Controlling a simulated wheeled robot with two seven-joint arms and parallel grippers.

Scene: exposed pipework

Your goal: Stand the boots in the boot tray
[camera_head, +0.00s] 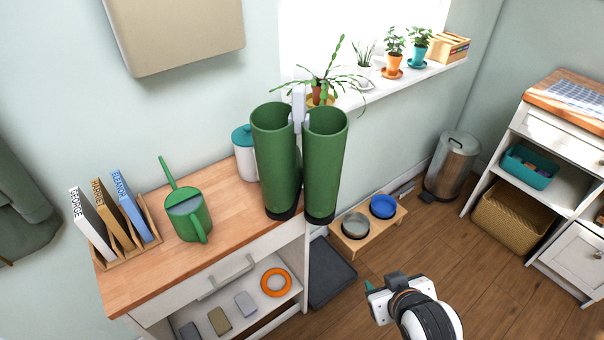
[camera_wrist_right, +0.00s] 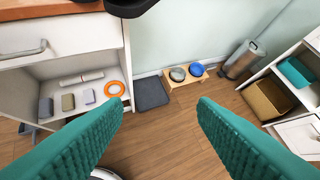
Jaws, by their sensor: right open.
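Two green boots with black soles, a left one (camera_head: 275,155) and a right one (camera_head: 324,160), stand upright side by side at the right end of the wooden counter. A pale clip-like piece (camera_head: 298,105) sits between their tops. The right boot's sole reaches the counter's edge, and a black sole (camera_wrist_right: 130,6) shows at the top of the right wrist view. The dark grey boot tray (camera_head: 332,272) lies empty on the floor beside the cabinet, also visible in the right wrist view (camera_wrist_right: 152,94). My right gripper (camera_head: 370,287) is open and empty, with teal fingers, right of the tray. My left gripper is out of view.
The counter (camera_head: 245,200) also holds a green watering can (camera_head: 187,212), a book rack and a lidded jar (camera_head: 245,152). Pet bowls on a wooden stand (camera_head: 366,228) and a metal bin (camera_head: 450,165) stand along the wall. Open wooden floor lies right of the tray.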

